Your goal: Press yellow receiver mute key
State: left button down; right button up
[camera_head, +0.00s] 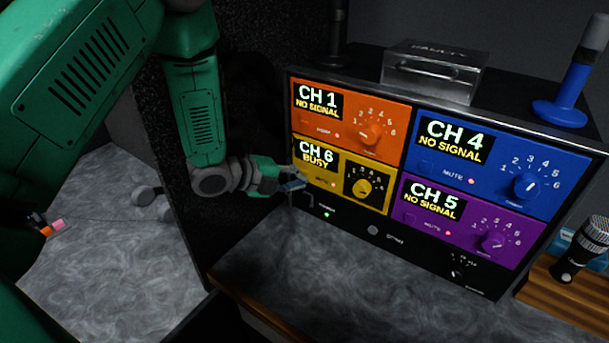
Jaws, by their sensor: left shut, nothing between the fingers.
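The yellow receiver (376,202) is the lower left panel of the rack. Its display reads CH 6 BUSY, and its dial (362,187) sits on a black square. A small red light (333,184) shows below the display. My left gripper (303,181) is shut and empty, with its fingertips at the left end of the yellow panel. The fingers cover the spot where the mute key would sit, so I cannot see the key or tell whether they touch it. My right gripper is not in view.
Orange (388,146), blue (505,186) and purple (470,236) receivers surround the yellow one, each reading NO SIGNAL. A metal box (432,72) and a blue handheld microphone (576,80) stand on the rack. Another microphone (582,250) lies at right. The grey counter (330,290) in front is clear.

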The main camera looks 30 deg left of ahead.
pick_arm(q)
jog(key=shift+s, duration=0.4)
jog(key=s, duration=0.6)
jog(key=shift+a, duration=0.25)
dwell(0.5)
